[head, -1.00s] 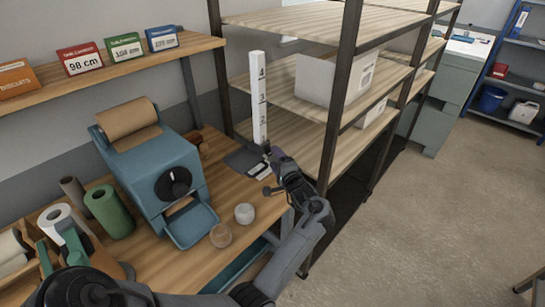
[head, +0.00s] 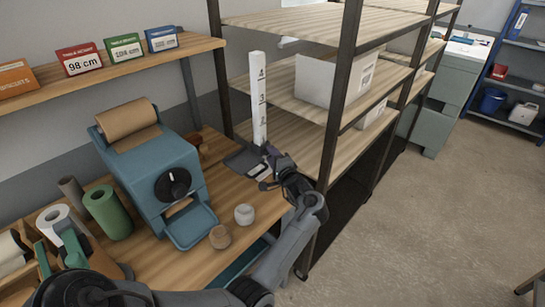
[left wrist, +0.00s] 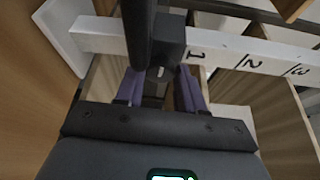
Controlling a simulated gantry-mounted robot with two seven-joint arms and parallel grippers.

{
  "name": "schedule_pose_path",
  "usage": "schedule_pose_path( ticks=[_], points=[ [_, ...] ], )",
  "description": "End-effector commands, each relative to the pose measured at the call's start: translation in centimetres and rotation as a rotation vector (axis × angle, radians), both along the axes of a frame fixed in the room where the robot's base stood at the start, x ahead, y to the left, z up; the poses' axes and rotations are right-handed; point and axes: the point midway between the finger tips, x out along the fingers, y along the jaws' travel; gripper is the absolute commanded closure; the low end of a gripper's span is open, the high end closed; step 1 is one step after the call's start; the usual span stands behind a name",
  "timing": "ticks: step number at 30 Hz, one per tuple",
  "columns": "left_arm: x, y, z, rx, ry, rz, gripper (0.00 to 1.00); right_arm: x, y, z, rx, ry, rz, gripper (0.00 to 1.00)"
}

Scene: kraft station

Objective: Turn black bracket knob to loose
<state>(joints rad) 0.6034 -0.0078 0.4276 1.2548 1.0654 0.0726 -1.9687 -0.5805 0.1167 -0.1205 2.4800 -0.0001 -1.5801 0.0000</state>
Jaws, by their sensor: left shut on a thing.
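A white upright post with black numbers (head: 258,100) stands at the table's far right corner; it runs across the left wrist view (left wrist: 240,57). A black bracket (left wrist: 170,42) sits on the post in the left wrist view. My left gripper (head: 264,160) is at the low part of the post. In the left wrist view its two purple fingers (left wrist: 158,84) close around a small dark part beside the bracket, which looks like the black bracket knob. The knob is mostly hidden between the fingers, so its turn cannot be read. My right gripper does not show.
A blue machine (head: 155,172) with a brown paper roll stands on the table (head: 238,185) at left. Two small round pots, one white (head: 244,214) and one brown (head: 220,237), stand near my forearm. A metal-framed shelf (head: 345,100) rises close to the right of the post.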

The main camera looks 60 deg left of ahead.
Motion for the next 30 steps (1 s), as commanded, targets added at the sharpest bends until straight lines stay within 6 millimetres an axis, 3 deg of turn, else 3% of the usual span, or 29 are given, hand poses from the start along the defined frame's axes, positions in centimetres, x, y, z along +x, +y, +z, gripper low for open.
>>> schedule_pose_path(
  ticks=[5,18,29,30],
  points=[
    [0.0,0.0,0.0,0.011,-0.034,0.001,0.93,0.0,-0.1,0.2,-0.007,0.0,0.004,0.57],
    [0.1,0.0,-0.6,0.124,-0.433,0.0,0.93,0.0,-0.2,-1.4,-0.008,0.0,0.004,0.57],
    [0.1,0.0,-0.4,0.131,-0.46,0.0,0.93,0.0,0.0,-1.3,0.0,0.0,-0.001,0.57],
    [0.1,0.0,-0.4,0.131,-0.459,0.0,0.56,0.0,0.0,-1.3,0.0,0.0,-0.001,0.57]
  ],
)
